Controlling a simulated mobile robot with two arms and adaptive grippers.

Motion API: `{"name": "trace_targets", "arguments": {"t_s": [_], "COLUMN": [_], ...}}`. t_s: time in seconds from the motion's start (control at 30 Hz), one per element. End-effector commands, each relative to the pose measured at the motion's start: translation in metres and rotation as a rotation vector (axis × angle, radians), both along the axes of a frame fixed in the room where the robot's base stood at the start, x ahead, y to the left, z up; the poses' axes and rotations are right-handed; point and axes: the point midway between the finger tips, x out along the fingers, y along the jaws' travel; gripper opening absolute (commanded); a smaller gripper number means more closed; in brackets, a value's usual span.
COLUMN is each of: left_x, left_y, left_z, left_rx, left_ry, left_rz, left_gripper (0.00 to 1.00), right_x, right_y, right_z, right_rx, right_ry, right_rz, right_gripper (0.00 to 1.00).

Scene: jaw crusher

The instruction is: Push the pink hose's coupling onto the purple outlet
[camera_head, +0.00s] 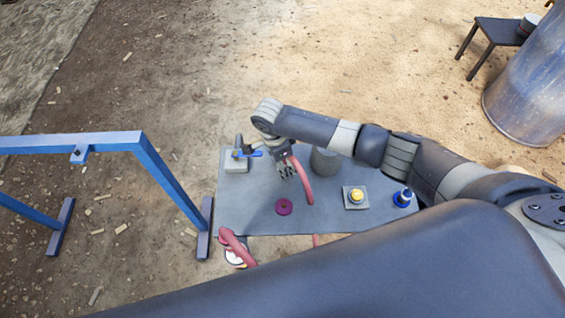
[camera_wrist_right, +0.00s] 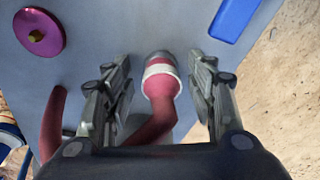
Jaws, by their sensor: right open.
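The pink hose (camera_head: 303,183) rises from the grey panel beside my right gripper (camera_head: 285,171) in the head view. In the right wrist view, its pale-banded coupling (camera_wrist_right: 160,70) lies between the spread fingers of my right gripper (camera_wrist_right: 160,58), with gaps on both sides. The fingers are open and do not clasp it. The purple outlet (camera_head: 283,206) is a round disc on the panel, nearer than the gripper in the head view. The outlet also shows at the upper left of the wrist view (camera_wrist_right: 40,32), apart from the coupling. My left gripper is not in view.
The grey panel (camera_head: 245,215) carries a blue-handled valve (camera_head: 247,153), a grey cylinder (camera_head: 325,161), a yellow knob (camera_head: 355,196) and a blue fitting (camera_head: 403,197). Another pink hose section (camera_head: 235,244) hangs at its near left edge. A blue frame (camera_head: 150,160) stands left.

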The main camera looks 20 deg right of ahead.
Motion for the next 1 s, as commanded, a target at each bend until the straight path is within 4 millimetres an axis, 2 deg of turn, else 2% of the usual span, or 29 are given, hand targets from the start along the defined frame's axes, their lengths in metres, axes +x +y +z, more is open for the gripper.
{"name": "trace_targets", "arguments": {"t_s": [0.2,0.37,0.4,0.77,0.87,1.0], "left_x": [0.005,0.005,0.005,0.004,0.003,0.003], "left_y": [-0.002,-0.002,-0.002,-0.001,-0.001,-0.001], "left_z": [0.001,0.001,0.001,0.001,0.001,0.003], "left_rx": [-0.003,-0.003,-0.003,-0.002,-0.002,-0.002], "left_ry": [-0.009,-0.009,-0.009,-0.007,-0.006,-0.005], "left_rz": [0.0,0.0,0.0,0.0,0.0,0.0], "left_gripper": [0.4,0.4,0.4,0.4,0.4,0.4], "right_x": [0.0,0.0,0.0,0.0,0.0,0.001], "right_y": [0.0,0.0,0.0,0.0,0.0,0.001], "right_z": [0.0,0.0,0.0,0.003,0.008,0.026], "right_rx": [0.0,0.0,0.0,0.0,0.0,0.003], "right_ry": [0.0,0.0,0.0,0.0,0.0,0.0], "right_rz": [0.0,0.0,0.0,0.0,0.001,0.003], "right_gripper": [0.52,0.16,0.12,0.11,0.11,0.11]}}
